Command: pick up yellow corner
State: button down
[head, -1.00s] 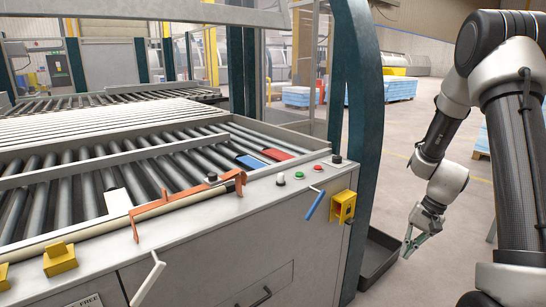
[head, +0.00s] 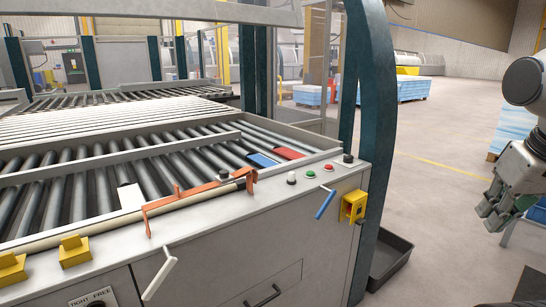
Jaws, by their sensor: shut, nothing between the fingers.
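Two yellow angled pieces sit on the front ledge of the machine at the lower left of the head view: one yellow corner piece (head: 75,251) and another (head: 12,269) cut off by the left edge. From here I cannot tell which is the yellow corner. A yellow box-like bracket (head: 353,206) is fixed at the machine's right front corner.
An orange bracket (head: 198,193) and a blue lever (head: 325,204) stick out along the machine's front. A teal post (head: 378,130) stands at its right corner, with a dark tray (head: 391,262) on the floor below. Open floor (head: 440,200) lies between machine and arm.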

aim_at(74, 251)
jog(key=j+u, duration=0.15)
jog(key=u, duration=1.65)
jog(key=i+l, duration=0.05)
